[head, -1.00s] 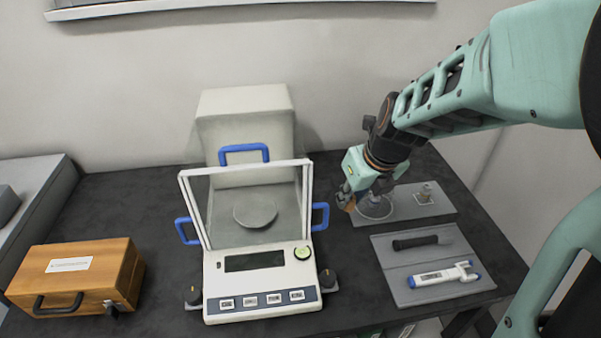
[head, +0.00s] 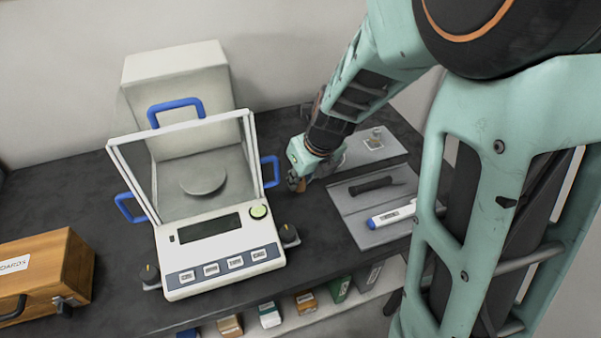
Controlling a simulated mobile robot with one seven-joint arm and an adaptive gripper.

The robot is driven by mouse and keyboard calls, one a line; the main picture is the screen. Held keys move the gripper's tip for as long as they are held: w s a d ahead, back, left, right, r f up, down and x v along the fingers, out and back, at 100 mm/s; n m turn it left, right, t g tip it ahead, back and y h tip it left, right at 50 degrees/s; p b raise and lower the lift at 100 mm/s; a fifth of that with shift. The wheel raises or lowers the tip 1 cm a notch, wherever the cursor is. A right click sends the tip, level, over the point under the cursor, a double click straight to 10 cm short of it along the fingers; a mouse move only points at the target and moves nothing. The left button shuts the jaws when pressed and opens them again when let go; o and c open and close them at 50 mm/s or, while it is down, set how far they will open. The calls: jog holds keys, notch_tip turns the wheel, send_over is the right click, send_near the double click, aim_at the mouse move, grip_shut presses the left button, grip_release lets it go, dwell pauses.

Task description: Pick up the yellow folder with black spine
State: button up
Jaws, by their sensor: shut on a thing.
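I see no folder that is clearly yellow with a black spine. My gripper (head: 297,184) points down just right of the balance, beside its right blue handle. It is shut on a small orange-brown thing, mostly hidden by the fingers; I cannot tell what it is. On a shelf below the table's front edge stand several boxes or folders, seen from above: an orange-brown one (head: 306,303), another orange-brown one (head: 230,326), a white and teal one (head: 270,315), a green one (head: 340,290) and a grey one (head: 368,277).
A balance with a glass shield (head: 215,237) stands mid-table. A wooden case (head: 45,278) is at left. A grey mat (head: 350,208) holds a black-handled tool (head: 370,185) and a white-blue pipette (head: 392,216). My arm fills the right side and hides part of the table.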

jog(key=o, duration=0.8)
jog(key=shift+f, duration=0.1)
jog(key=shift+c, duration=0.2)
